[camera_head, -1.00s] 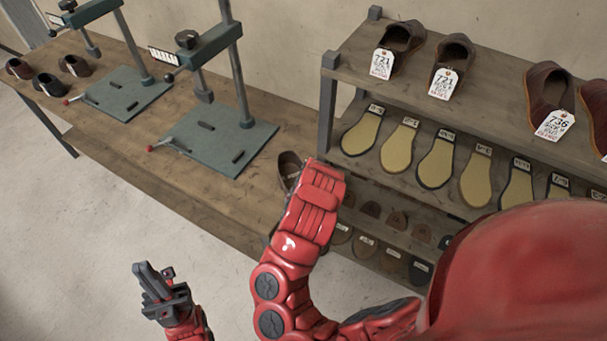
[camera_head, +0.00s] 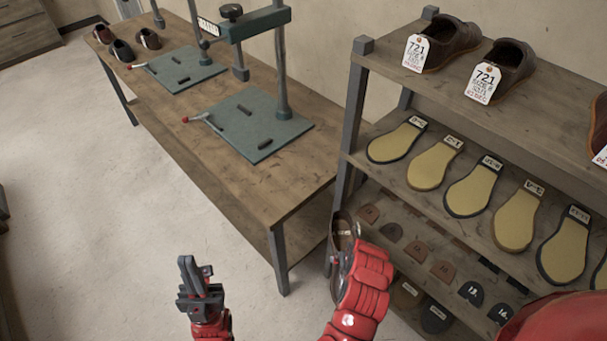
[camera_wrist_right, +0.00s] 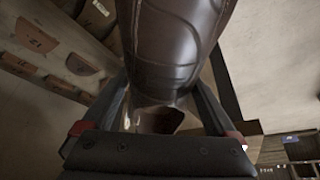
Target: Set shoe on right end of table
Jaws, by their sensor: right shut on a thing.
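A dark brown shoe (camera_head: 341,231) is held by my right gripper (camera_head: 345,256), just right of the table's right end and in front of the shelf post. In the right wrist view the shoe (camera_wrist_right: 177,45) fills the space between the fingers of the right gripper (camera_wrist_right: 168,95). The wooden table (camera_head: 240,178) runs from the back left; the front of its right end is bare. My left gripper (camera_head: 198,280) is empty, low in front of the table, its finger gap unclear.
Two green-based presses (camera_head: 262,140) (camera_head: 165,75) stand on the table. Several shoes (camera_head: 122,50) sit at its far left end. The shelf rack (camera_head: 400,75) on the right holds tagged shoes (camera_head: 502,70), soles (camera_head: 434,166) and heel pieces (camera_head: 417,250). Open floor (camera_head: 120,200) lies left.

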